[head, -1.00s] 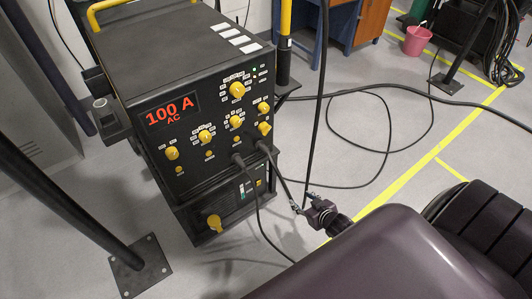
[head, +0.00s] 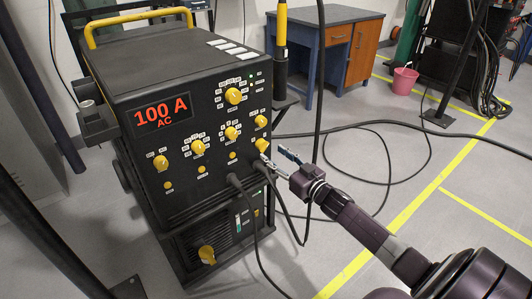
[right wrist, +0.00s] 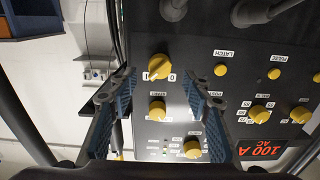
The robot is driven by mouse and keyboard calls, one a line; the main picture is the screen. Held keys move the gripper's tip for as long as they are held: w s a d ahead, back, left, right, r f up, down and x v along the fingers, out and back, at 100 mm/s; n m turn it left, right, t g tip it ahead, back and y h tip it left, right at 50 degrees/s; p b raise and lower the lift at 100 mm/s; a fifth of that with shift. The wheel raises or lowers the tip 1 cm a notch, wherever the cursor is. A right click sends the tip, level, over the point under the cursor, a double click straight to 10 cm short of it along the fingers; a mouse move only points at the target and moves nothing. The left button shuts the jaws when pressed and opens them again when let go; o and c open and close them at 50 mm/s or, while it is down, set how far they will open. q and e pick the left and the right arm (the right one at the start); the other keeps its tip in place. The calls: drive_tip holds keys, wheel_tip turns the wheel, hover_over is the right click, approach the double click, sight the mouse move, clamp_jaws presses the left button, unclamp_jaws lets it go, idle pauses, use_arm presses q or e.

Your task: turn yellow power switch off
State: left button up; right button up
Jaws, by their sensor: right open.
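The yellow power switch (right wrist: 158,66) is a round knob between white marks 1 and 0 on the black machine's front panel. In the head view this knob (head: 262,145) is at the panel's lower right, just above the right cable plug. I cannot tell which mark it points to. My right gripper (head: 276,157) is open and empty, in front of the panel close to the switch. In the right wrist view its fingers (right wrist: 160,84) stand on either side of the switch, apparently short of it. My left gripper is not in view.
The machine (head: 170,60) has several other yellow knobs and a red 100 A AC display (head: 162,111). Cable plugs (head: 234,179) stick out below the knobs. A large yellow switch (head: 207,254) is on the lower unit. Loose cables lie on the grey floor at right.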

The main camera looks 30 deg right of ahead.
sight(263, 146)
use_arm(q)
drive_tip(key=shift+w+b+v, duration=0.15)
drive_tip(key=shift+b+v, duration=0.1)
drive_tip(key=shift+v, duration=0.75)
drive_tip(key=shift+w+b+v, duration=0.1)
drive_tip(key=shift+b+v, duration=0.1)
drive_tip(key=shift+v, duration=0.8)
use_arm(e)
drive_tip(key=shift+w+a, duration=0.15)
drive_tip(key=shift+w, duration=2.35)
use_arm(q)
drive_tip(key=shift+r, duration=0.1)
use_arm(e)
drive_tip(key=c, duration=1.2)
drive_tip(key=shift+o, duration=0.2)
